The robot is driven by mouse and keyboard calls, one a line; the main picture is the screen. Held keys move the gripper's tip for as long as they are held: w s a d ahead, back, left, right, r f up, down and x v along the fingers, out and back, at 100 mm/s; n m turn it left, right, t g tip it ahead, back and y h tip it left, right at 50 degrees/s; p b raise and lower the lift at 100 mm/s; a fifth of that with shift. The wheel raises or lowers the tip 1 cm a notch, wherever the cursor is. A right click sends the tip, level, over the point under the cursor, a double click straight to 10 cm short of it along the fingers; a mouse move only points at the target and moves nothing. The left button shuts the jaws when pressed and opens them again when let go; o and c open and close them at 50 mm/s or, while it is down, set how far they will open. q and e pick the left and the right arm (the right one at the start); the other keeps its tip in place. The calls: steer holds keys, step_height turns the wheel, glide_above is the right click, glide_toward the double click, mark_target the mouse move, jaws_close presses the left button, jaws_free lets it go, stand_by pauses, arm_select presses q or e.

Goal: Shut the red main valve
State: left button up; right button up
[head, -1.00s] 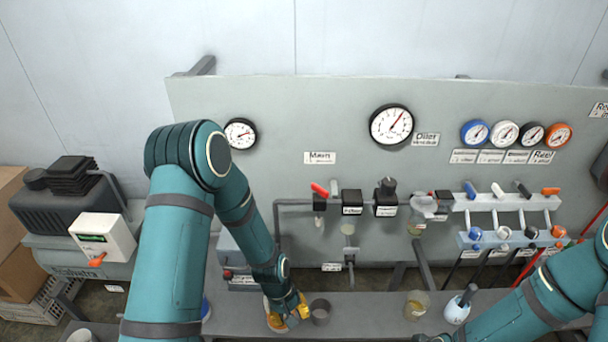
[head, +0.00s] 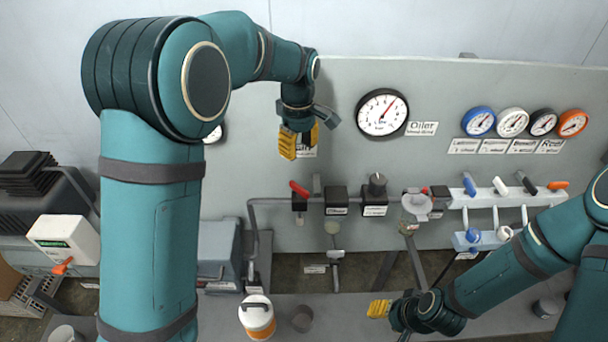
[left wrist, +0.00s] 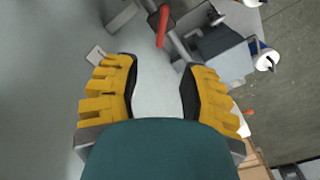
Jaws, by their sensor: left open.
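The red main valve is a red lever (head: 300,188) on a dark valve body (head: 299,204) in the pipe run at the middle of the panel. The lever slants up to the left. My left gripper (head: 299,143) is above the lever, apart from it, in front of the panel. In the left wrist view the red lever (left wrist: 162,27) lies beyond the fingertips of my open, empty left gripper (left wrist: 160,78). My right gripper (head: 379,308) is low over the bench; only one yellow pad shows clearly.
A large gauge (head: 382,113) and several smaller coloured gauges are right of my left gripper. A clear bowl (head: 415,210) sits on the pipe run to the right. On the bench stand an orange-and-white container (head: 257,316) and a grey cup (head: 302,318).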

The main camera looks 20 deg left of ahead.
mark_target(299, 187)
arm_select(q)
step_height(299, 187, down, 14)
steer(key=shift+s+r, duration=0.1)
steer(key=shift+s, duration=0.05)
stand_by(0.4)
jaws_close()
